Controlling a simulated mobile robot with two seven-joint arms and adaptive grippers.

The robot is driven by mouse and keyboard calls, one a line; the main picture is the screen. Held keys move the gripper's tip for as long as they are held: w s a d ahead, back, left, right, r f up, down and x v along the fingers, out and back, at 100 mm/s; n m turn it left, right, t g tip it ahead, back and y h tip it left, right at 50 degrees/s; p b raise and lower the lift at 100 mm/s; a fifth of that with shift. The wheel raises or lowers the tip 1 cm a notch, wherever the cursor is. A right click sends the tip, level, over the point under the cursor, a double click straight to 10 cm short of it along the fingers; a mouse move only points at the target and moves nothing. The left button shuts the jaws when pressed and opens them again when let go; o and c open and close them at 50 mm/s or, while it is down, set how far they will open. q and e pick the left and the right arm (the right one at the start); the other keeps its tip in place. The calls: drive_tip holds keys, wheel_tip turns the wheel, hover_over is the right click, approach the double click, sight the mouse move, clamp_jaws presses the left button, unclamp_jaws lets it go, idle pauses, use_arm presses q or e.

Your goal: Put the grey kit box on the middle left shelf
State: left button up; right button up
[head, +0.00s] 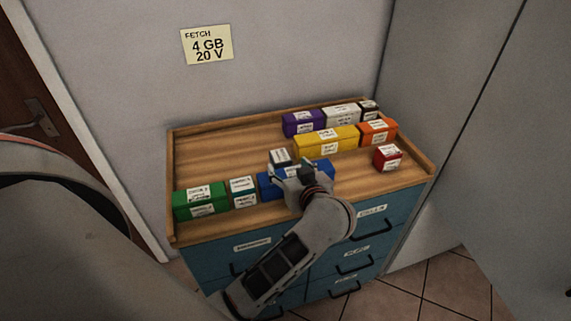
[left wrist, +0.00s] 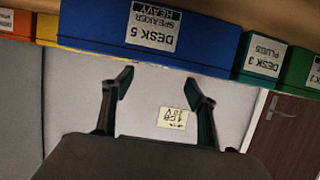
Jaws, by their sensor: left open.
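My left gripper (head: 296,172) is over the front of the wooden cabinet top, in front of the blue box (head: 267,187), hiding part of it. In the left wrist view its fingers (left wrist: 162,88) stand apart with only wall and note between them. A small pale grey box (head: 280,157) with a label shows just behind the gripper, partly hidden. A whitish-grey box (head: 341,115) stands in the back row. I cannot tell which of these is the kit box. No shelf is in view. My right gripper is not in view.
The wooden top (head: 225,150) has a raised rim. A green box (head: 200,201), teal box (head: 242,192), yellow box (head: 326,139), orange box (head: 377,132), purple box (head: 303,123) and red box (head: 387,157) stand on it. Its back left is clear. Blue drawers (head: 357,251) are below.

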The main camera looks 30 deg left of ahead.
sight(281, 157)
use_arm(q)
drive_tip(key=x, duration=0.7)
drive_tip(key=shift+w+a+f+b, duration=0.1)
drive_tip(key=shift+w+a+b, duration=0.15)
drive_tip(key=shift+b, duration=0.1)
drive_tip(key=c, duration=1.4)
